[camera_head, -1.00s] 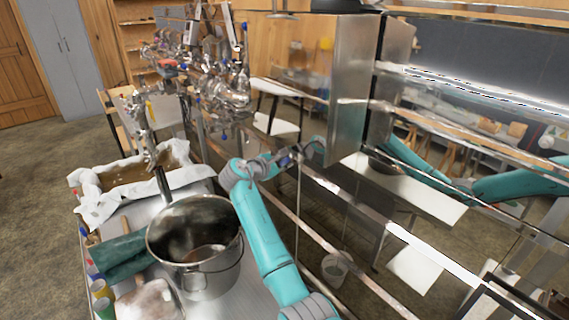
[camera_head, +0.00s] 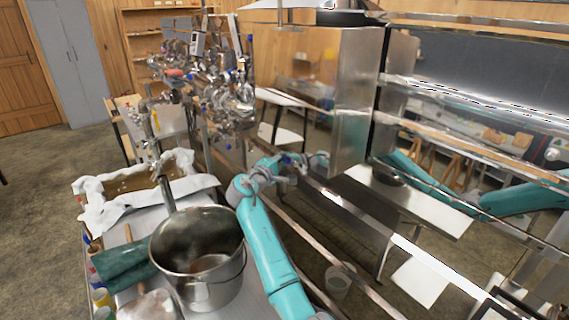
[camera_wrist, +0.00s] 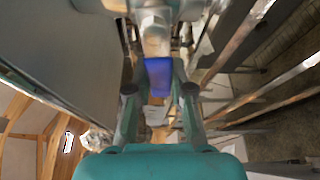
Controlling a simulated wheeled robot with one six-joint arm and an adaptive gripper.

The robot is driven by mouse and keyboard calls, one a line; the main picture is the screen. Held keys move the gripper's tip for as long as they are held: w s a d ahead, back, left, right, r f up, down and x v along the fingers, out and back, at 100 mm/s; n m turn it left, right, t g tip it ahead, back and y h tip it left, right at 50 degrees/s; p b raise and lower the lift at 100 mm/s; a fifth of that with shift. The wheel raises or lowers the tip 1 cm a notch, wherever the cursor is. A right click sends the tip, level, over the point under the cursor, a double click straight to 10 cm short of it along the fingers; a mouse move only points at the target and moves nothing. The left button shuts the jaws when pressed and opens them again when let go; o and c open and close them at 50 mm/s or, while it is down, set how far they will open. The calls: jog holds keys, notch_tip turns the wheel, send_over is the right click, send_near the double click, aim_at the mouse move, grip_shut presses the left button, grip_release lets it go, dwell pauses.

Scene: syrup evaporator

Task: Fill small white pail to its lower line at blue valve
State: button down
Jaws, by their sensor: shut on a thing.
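My gripper (camera_wrist: 160,108) is shut on a blue valve handle (camera_wrist: 158,77), which sits between its two fingers in the wrist view. The handle joins a pale metal fitting (camera_wrist: 155,38) just beyond it. In the head view my gripper (camera_head: 300,163) is small, beside the lower edge of the tall steel box. A small whitish pail (camera_head: 338,281) stands low down, behind the steel rails and right of my arm. Its fill lines and contents cannot be made out. Whether anything flows from the valve cannot be seen.
A large steel pot (camera_head: 210,285) stands on the cart at the front, left of my arm. A cloth-lined pan (camera_head: 95,215) of brown liquid lies behind it. The steel box (camera_head: 350,100) and long rails (camera_head: 340,205) close in the right side. Bare floor shows at left.

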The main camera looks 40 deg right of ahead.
jog(key=shift+r+m, duration=0.35)
jog(key=shift+m, duration=0.25)
jog(key=c, duration=1)
grip_release()
jog(key=shift+a, duration=0.1)
jog(key=v, duration=1.2)
jog(key=shift+f, duration=0.25)
